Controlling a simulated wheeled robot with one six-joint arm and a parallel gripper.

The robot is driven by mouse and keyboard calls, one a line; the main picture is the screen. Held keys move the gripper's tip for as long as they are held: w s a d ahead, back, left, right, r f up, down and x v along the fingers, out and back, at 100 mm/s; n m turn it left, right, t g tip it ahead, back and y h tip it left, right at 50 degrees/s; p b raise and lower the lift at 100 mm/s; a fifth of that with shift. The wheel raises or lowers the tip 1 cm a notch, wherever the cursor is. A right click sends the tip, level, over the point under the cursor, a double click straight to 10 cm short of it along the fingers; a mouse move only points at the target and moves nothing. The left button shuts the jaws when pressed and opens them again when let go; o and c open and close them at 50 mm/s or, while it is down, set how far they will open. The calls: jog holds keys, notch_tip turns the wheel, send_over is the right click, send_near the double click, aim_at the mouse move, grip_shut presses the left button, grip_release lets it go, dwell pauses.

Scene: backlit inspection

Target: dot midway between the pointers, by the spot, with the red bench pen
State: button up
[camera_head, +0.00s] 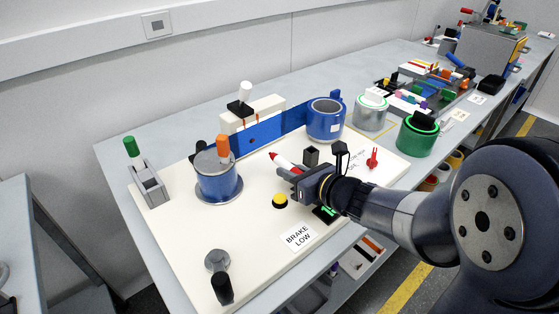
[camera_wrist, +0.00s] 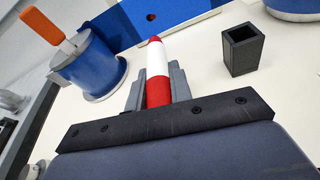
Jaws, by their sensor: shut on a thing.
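My gripper (camera_head: 290,171) is shut on the red bench pen (camera_head: 278,159), above the cream board. In the wrist view, the pen (camera_wrist: 157,75) sits between both fingers (camera_wrist: 158,92), red with a white band and a red tip pointing away from my gripper. Beyond the tip, apart from it in the head view, stands a blue strip (camera_head: 268,131) with one small dark red spot (camera_wrist: 151,17). The strip (camera_wrist: 185,12) runs between a left blue drum (camera_head: 217,183) and a right blue drum (camera_head: 325,122). I cannot make out the pointers clearly.
A black square holder (camera_head: 311,156) stands close by my gripper, open at the top in the wrist view (camera_wrist: 242,50). An orange-handled tool (camera_head: 223,148) rises at the left drum. A yellow button (camera_head: 280,200) and "BRAKE LOW" label (camera_head: 298,236) lie nearer.

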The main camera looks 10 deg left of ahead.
notch_tip(320, 180, up, 16)
jog(key=p, duration=1.3)
